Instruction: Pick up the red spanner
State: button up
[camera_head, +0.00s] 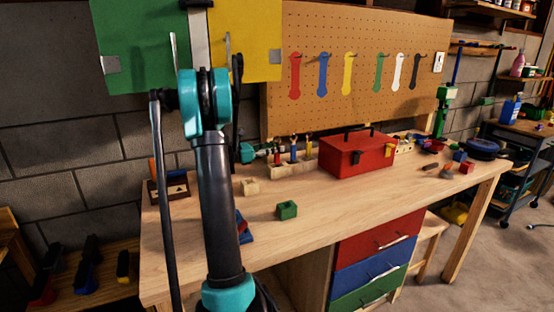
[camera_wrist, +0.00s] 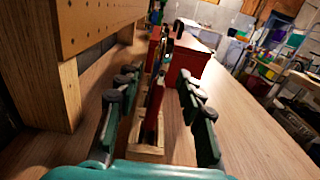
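A red spanner shape (camera_head: 295,76) hangs on the pegboard, leftmost in a row of coloured spanner shapes. A wooden tool holder (camera_head: 290,170) stands on the bench below, with upright tools in it. A red upright tool (camera_head: 277,156) stands at its left end, partly hidden by my gripper. In the wrist view a slim red tool (camera_wrist: 153,100) rises from the holder (camera_wrist: 147,152) between my fingers; I cannot tell for sure that it is a spanner. My gripper (camera_wrist: 155,100) is open around it, with a finger on each side and gaps visible.
A red toolbox (camera_head: 357,153) stands just right of the holder. A green block (camera_head: 287,210) and a pale wooden block (camera_head: 250,187) lie on the bench (camera_head: 330,205). The pegboard (camera_head: 350,40) rises close behind. The front middle of the bench is mostly clear.

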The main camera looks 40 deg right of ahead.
jog(key=shift+s+d, duration=0.15)
jog(key=shift+d, duration=0.4)
jog(key=shift+c, duration=0.3)
grip_shut()
jog(key=shift+r, duration=0.15)
